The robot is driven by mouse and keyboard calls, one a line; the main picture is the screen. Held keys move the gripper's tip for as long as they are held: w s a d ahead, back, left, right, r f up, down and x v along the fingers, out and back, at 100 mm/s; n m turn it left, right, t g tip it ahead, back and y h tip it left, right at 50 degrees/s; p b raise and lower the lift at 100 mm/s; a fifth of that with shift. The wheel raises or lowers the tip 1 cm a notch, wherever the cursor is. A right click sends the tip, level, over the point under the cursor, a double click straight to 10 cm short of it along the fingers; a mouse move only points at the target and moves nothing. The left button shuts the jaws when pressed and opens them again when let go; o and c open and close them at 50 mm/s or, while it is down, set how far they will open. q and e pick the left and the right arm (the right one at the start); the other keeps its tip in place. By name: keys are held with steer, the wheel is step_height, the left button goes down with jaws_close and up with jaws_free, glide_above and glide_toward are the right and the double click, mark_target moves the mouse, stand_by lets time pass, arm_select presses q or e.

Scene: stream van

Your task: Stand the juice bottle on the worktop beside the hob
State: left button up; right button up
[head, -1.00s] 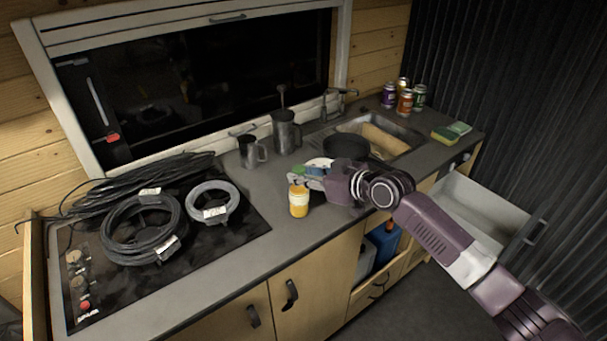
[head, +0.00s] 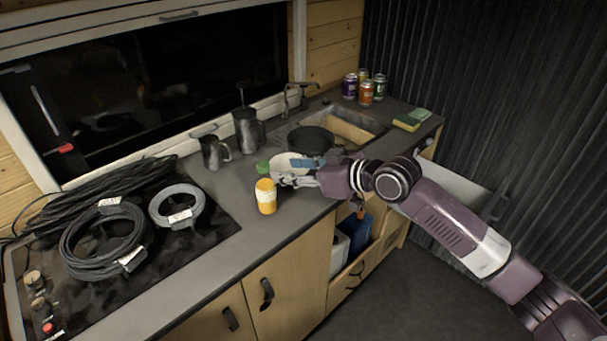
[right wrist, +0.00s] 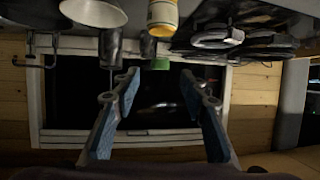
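The juice bottle (head: 266,196) has an orange body, a white label and a green cap. It stands upright on the worktop (head: 237,250), just right of the hob (head: 175,252). In the right wrist view, which is upside down, the bottle (right wrist: 162,17) is partly cut off by the top edge. My right gripper (head: 278,171) is close to the bottle's right side at neck height. Its fingers (right wrist: 160,82) are spread with nothing held between them, and the green cap shows in the gap beyond the tips. My left gripper is not in view.
Cable coils (head: 104,240) lie on the hob. Two dark mugs (head: 214,153) stand behind the bottle. A dark pan (head: 311,140) is by the sink (head: 352,132). Several cans (head: 366,92) and a sponge (head: 407,122) are at the far end. An open drawer (head: 459,188) juts out at right.

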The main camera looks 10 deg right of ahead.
steer(key=shift+b+v, duration=0.35)
steer(key=shift+v, duration=1.65)
steer(key=shift+s+f, duration=0.1)
